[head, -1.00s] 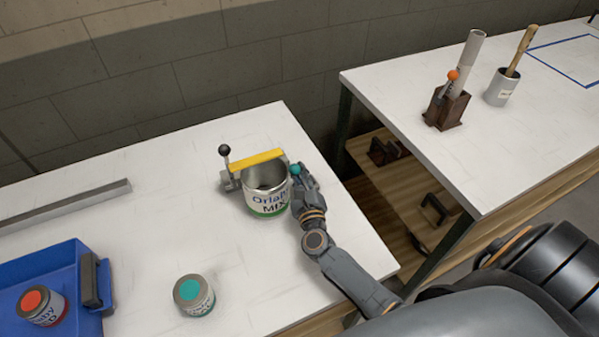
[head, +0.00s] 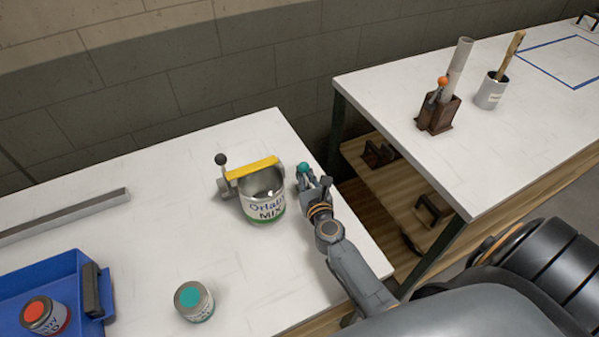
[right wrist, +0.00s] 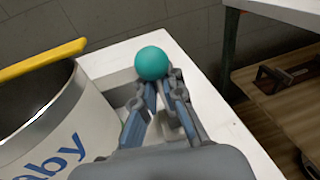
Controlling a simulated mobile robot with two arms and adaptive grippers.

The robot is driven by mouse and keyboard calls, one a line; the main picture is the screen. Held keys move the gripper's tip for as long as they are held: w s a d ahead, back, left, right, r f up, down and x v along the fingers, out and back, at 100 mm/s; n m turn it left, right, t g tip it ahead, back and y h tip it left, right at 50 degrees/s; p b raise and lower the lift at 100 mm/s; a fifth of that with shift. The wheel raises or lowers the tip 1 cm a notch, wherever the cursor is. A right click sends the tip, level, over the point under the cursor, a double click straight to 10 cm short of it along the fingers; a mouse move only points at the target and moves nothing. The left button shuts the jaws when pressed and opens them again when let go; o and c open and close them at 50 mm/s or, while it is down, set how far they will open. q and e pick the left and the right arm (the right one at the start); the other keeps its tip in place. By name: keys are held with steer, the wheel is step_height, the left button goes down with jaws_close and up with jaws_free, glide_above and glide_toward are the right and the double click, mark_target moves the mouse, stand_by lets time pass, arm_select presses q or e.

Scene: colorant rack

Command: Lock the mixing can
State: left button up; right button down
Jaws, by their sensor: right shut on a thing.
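The mixing can (head: 265,205) is open-topped with an "Orlaby MIX" label and stands upright on the left white table. A yellow bar (head: 252,167) spans the back of its rim. A bracket with a black-ball lever (head: 221,160) is at its left. My right gripper (head: 309,182) is just right of the can, shut on a teal-ball handle (head: 304,167). In the right wrist view the teal ball (right wrist: 152,63) sits at the fingertips (right wrist: 158,95); the part below it is mostly hidden by the fingers. The can (right wrist: 50,120) is at left there. My left gripper is not in view.
A teal-topped can (head: 194,301) stands in front. A blue tray (head: 68,272) holds a red-topped can (head: 45,314) at lower left. A metal bar (head: 65,216) lies at left. A gap separates this table from the right table (head: 400,145).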

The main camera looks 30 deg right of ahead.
steer(key=d+m+p, duration=0.1)
steer(key=m, duration=0.1)
steer(key=d+m+y+p, duration=0.1)
steer(key=p, duration=0.1)
steer(key=shift+d+r+m+g, duration=0.1)
steer(key=shift+d+m+g, duration=0.1)
steer(key=shift+m+g, duration=0.15)
steer(key=shift+s+d+f+m+y+p, duration=0.1)
steer(key=shift+d+f+m+y+p, duration=0.25)
steer(key=shift+m, duration=0.3)
steer(key=shift+d+f+m+y+p, duration=0.15)
steer(key=shift+d+m+p, duration=0.25)
steer(key=shift+m, duration=0.2)
steer(key=c, duration=1.5)
jaws_free()
steer(key=shift+o, duration=0.4)
steer(key=shift+s, duration=0.1)
steer(key=shift+s+a, duration=0.1)
steer(key=shift+s, duration=0.25)
steer(key=v, duration=1.1)
